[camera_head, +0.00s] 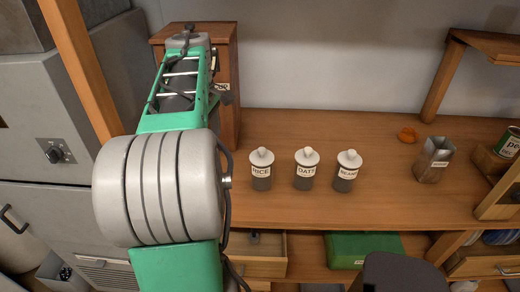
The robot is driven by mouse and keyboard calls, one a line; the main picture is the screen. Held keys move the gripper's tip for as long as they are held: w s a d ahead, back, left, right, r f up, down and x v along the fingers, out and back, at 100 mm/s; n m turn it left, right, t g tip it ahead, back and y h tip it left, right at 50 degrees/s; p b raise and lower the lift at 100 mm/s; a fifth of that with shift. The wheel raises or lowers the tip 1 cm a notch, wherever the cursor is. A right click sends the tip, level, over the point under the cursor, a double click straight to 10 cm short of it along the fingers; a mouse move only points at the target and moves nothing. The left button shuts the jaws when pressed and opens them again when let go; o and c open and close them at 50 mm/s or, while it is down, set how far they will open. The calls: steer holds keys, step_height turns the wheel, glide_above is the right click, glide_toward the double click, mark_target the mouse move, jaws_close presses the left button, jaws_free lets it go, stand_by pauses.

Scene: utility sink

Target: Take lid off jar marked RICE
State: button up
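The jar marked RICE (262,171) stands upright on the wooden counter. It is the leftmost of three similar jars. Its pale lid (261,155) with a round knob sits on top. The OATS jar (306,171) stands to its right, and the jar that seems marked BEANS (346,173) is to the right of that. Both have the same kind of lid on. My green and grey arm fills the left of the view, left of the RICE jar and apart from it.
A wooden cabinet (228,75) stands behind my arm. An open drawer (258,246) and a green box (362,249) are below. The counter around the jars is clear.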

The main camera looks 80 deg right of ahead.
steer(key=r, duration=0.2)
glide_above(262, 149)
steer(key=shift+w+d+f+y+p, duration=0.1)
steer(key=shift+w+y+p, duration=0.05)
steer(key=shift+y+p, duration=0.15)
step_height(262, 149, down, 8)
steer(key=shift+r+p, duration=0.2)
steer(key=shift+p, duration=0.4)
steer(key=c, duration=1.4)
steer(key=shift+c, duration=0.2)
steer(key=shift+r, duration=0.15)
